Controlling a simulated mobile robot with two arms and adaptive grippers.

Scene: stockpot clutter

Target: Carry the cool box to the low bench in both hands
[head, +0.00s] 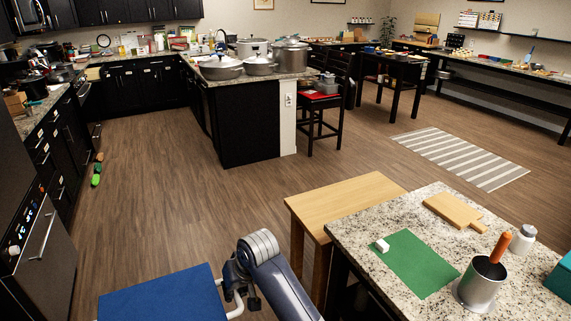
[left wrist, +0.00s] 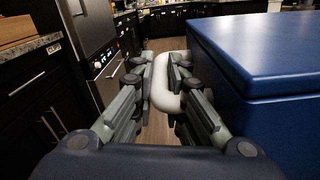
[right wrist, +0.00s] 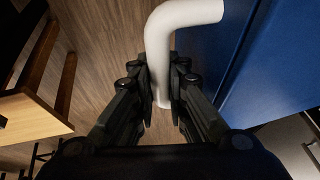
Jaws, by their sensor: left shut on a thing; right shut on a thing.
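The blue cool box (head: 165,295) is at the bottom left of the head view, with its lid closed. Its blue side also fills the right of the left wrist view (left wrist: 265,105) and of the right wrist view (right wrist: 235,70). My left gripper (left wrist: 162,72) is shut on a white handle (left wrist: 160,98) at one side of the box; it is outside the head view. My right gripper (right wrist: 160,75) is shut on the other white handle (right wrist: 185,18). The low bench (head: 345,203), with a light wooden top, stands right of the box, apart from it.
A granite counter (head: 400,235) adjoins the bench on the right, bearing a green mat (head: 415,263), a cutting board (head: 455,210) and a metal pot (head: 482,285). Dark cabinets line the left. Several vegetables (head: 97,170) lie on the floor there. The middle floor is clear.

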